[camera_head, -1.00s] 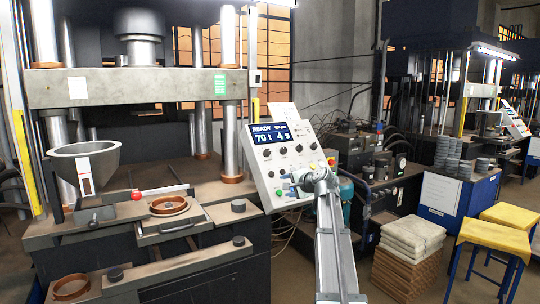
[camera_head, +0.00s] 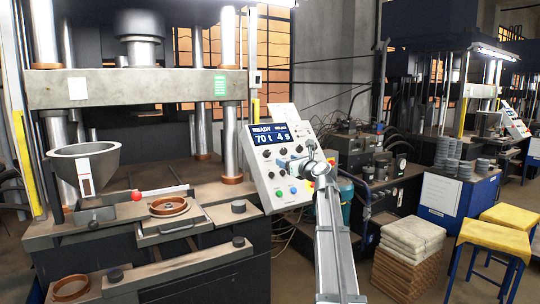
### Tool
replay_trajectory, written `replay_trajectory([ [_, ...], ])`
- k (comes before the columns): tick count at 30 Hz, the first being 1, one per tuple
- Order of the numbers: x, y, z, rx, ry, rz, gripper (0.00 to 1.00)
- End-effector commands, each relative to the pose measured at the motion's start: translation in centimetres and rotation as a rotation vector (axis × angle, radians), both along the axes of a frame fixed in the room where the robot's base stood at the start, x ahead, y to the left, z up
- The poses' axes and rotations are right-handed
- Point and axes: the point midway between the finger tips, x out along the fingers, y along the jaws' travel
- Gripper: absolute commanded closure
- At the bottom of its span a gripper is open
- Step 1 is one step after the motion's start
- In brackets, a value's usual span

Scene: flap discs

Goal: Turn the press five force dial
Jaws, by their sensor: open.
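The press control panel (camera_head: 262,168) is a tilted grey box at the right of the press. Its blue screen (camera_head: 268,136) reads "READY", "70 t" and "4 s". Black dials sit below the screen; one dark dial (camera_head: 267,153) shows at the left. My gripper (camera_head: 288,164) is in front of the panel's middle, pointing left at the dials, and is open. It covers part of the dial area, and I cannot tell whether it touches a dial. A green button and a blue button (camera_head: 293,189) show below it.
The press table (camera_head: 215,213) with a ring mould (camera_head: 169,206) and a red knob (camera_head: 136,195) lies to the left. A grey hopper bowl (camera_head: 84,160) stands at far left. Stacked sacks (camera_head: 412,238) and yellow-topped stools (camera_head: 495,237) stand to the right.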

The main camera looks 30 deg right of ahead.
Motion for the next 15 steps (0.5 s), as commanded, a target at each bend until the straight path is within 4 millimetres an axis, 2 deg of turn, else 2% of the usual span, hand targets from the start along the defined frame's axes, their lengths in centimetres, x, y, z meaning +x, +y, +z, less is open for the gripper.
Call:
replay_trajectory([
  [5, 1.8, 0.0, 0.1, 0.004, 0.001, 0.003, 0.40],
  [15, 7.8, -0.1, 0.1, 0.002, 0.001, 0.002, 0.40],
])
